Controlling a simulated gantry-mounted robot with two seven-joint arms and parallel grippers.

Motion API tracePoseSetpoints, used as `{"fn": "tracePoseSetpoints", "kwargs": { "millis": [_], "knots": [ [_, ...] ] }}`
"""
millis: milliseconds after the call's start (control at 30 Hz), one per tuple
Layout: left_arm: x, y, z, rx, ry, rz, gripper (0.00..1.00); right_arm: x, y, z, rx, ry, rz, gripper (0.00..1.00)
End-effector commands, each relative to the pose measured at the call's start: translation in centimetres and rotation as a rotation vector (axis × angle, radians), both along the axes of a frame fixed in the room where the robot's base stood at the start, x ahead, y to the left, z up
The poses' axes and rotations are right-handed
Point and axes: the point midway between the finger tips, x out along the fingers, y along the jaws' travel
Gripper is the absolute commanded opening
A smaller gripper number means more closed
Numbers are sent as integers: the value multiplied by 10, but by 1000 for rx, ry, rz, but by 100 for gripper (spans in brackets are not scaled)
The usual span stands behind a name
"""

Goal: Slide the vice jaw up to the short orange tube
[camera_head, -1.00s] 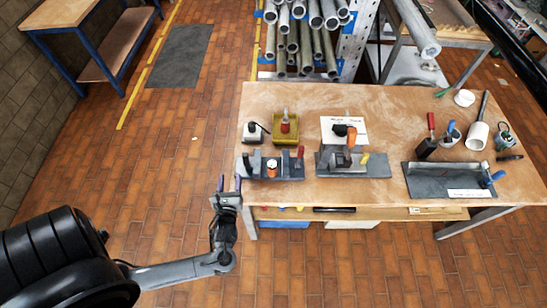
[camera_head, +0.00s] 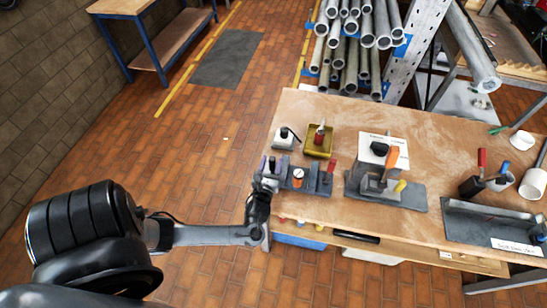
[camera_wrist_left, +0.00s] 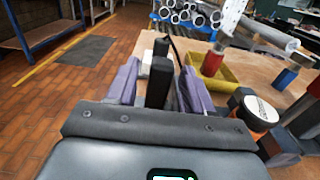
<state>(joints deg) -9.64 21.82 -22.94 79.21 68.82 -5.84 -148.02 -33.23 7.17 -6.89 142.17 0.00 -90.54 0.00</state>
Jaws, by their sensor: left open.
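The vice (camera_head: 311,186) is a dark grey fixture at the table's left end. The short orange tube (camera_head: 298,179) stands upright in it; in the left wrist view the tube (camera_wrist_left: 258,112) is right of my fingers, with a pale disc on top. My left gripper (camera_head: 268,166) is at the vice's left end, open. In the left wrist view its purple fingers (camera_wrist_left: 158,85) stand on either side of a black upright post (camera_wrist_left: 158,72), which looks like the vice jaw's handle. I cannot tell whether they touch it. The jaw's lower part is hidden.
Behind the vice are a small dark-topped device (camera_head: 286,137) and a yellow tray (camera_head: 319,142) with a red-handled tool. A red lever (camera_head: 331,166) rises right of the tube. Another fixture (camera_head: 386,190) stands farther right; bare tabletop lies between.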

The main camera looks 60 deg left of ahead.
Motion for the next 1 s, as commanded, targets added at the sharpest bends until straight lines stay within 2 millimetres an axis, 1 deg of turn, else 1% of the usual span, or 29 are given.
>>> {"fn": "tracePoseSetpoints", "kwargs": {
  "millis": [100, 300, 633, 667, 933, 1000],
  "knots": [
    [10, 11, 0, 1, -2, 0, 51, 0, 0, -2, 0, 0, 0, 43],
    [19, 21, 0, 0, 0, 1, 51, 0, 0, -3, 0, 1, 0, 43],
    [20, 22, 0, -1, 0, 0, 51, 0, 1, -3, 5, 2, -4, 43],
    [20, 22, 0, -1, 0, 0, 48, 0, 1, -3, 6, 2, -4, 43],
    [20, 22, 0, -1, 0, 0, 7, 0, 2, -3, 9, 2, -6, 43],
    [20, 22, 0, -1, 0, 1, 6, 0, 2, -3, 9, 2, -6, 43]
  ]
}}
